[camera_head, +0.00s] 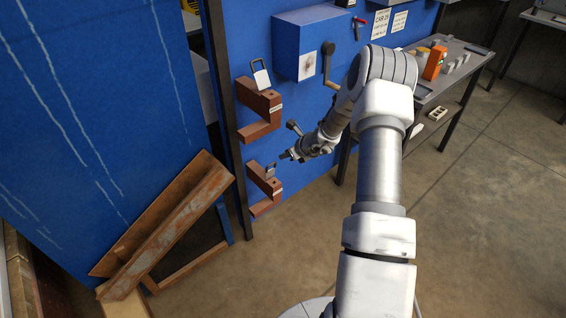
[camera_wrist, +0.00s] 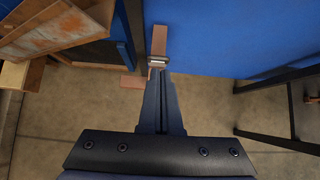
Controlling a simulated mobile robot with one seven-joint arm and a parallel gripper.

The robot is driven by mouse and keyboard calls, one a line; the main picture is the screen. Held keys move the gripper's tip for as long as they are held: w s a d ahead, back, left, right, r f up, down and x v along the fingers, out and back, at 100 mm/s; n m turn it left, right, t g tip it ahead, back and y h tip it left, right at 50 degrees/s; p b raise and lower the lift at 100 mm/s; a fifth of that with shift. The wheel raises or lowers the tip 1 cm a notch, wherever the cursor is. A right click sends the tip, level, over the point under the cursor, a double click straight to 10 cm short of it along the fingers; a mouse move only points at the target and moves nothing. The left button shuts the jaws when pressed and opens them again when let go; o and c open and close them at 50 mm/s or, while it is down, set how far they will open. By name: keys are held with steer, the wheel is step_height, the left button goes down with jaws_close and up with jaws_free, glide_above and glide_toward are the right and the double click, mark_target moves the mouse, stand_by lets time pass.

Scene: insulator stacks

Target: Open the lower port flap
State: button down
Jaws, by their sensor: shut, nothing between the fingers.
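The lower port (camera_head: 262,182) is a brown, C-shaped housing low on the blue wall panel, with a pale label on it. A small grey metal latch or handle (camera_head: 270,171) sits on its top. My gripper (camera_head: 286,156) is shut and empty, just above and to the right of this handle. In the wrist view my shut fingers (camera_wrist: 160,75) point at the metal handle (camera_wrist: 154,61) on the brown port (camera_wrist: 159,38). The tips look very close to the handle; I cannot tell whether they touch. The flap itself cannot be made out clearly.
A similar upper port (camera_head: 259,104) with a padlock-like loop (camera_head: 260,73) is above. A blue box (camera_head: 306,45) with a crank (camera_head: 328,64) juts from the panel. Rusty beams (camera_head: 170,230) lean at left. A workbench (camera_head: 445,75) stands at right. Floor at right is clear.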

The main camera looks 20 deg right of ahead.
steer(key=r, duration=0.2)
steer(key=n+t+y+b, duration=0.25)
steer(key=n+b, duration=0.25)
steer(key=n, duration=0.4)
glide_toward(271, 170)
steer(key=s+a+r, duration=0.1)
steer(key=s+r, duration=0.1)
steer(key=s, duration=0.3)
steer(key=s+d+f+n+t+b, duration=0.35)
steer(key=n+t+b, duration=0.25)
steer(key=n, duration=0.3)
steer(key=a+b+x, duration=0.1)
steer(key=b+x, duration=0.2)
steer(key=x, duration=1)
steer(key=shift+r, duration=0.2)
steer(key=shift+r+y, duration=0.1)
steer(key=shift+y, duration=0.15)
